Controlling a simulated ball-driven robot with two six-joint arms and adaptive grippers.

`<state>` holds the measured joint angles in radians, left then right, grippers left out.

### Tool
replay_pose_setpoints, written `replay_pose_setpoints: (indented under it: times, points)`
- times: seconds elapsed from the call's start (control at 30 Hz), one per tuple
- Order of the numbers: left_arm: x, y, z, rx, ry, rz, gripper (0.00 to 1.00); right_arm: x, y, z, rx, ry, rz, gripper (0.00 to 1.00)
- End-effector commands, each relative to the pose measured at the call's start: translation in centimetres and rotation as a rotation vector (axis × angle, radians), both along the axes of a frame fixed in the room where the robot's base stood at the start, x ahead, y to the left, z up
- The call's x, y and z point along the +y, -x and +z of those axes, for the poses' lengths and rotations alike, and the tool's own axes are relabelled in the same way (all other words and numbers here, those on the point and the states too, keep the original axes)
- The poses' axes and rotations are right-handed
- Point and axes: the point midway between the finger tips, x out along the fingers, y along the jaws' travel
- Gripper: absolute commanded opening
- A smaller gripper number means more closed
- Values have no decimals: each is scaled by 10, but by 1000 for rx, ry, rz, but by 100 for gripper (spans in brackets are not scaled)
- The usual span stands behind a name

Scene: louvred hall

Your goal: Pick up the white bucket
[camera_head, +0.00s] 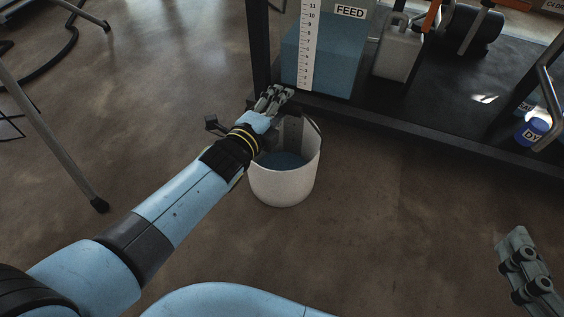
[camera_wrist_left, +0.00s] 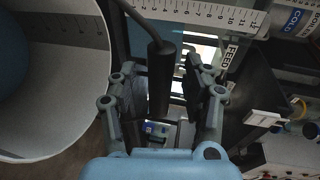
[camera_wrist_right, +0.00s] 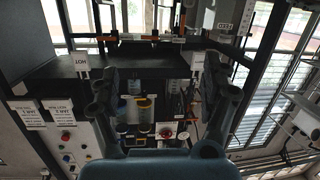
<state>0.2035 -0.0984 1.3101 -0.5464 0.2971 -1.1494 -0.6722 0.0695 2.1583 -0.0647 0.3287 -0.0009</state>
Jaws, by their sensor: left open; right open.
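The white bucket (camera_head: 285,185) stands upright on the floor, with a blue surface inside it and dark marks on its inner wall. It also shows at the left of the left wrist view (camera_wrist_left: 85,105). My left gripper (camera_head: 276,95) is open over the bucket's far rim and hides part of it. In the left wrist view, a black cylindrical grip (camera_wrist_left: 160,85) on a thin dark rod lies between the open fingers; it looks like the bucket's handle. I cannot tell if the fingers touch it. My right gripper (camera_head: 525,262) is open and empty, far to the right of the bucket.
A dark shelf (camera_head: 430,130) lies just behind the bucket, with a blue FEED box (camera_head: 325,60), a grey jug (camera_head: 398,52) and a blue-labelled container (camera_head: 531,131). A dark post (camera_head: 258,50) rises behind my left gripper. Floor (camera_head: 390,220) in front is clear.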

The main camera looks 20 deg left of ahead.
Motion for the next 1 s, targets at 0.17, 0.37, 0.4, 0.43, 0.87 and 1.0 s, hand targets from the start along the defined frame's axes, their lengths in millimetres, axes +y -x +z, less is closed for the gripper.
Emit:
replay_pose_setpoints:
  times: [0.17, 0.37, 0.4, 0.43, 0.87, 1.0]
  points:
    - [-1, -4, -2, 2, 0, 0, 50, 1, -6, 10, -43, 0, 5, 81]
    - [-1, -4, -1, 1, -1, 0, 50, 1, -7, 10, -44, 0, 5, 81]
    - [-1, -4, -1, 1, -1, 0, 44, 1, -7, 10, -44, 0, 5, 81]
    - [-1, -4, -1, 1, -1, 0, 40, 1, -7, 10, -44, 0, 5, 81]
    - [-1, -3, -1, 2, -1, 0, 0, 1, -6, 10, -43, 0, 5, 81]
    - [-1, -3, -2, 2, -1, 0, 0, 1, -6, 10, -43, 0, 5, 81]
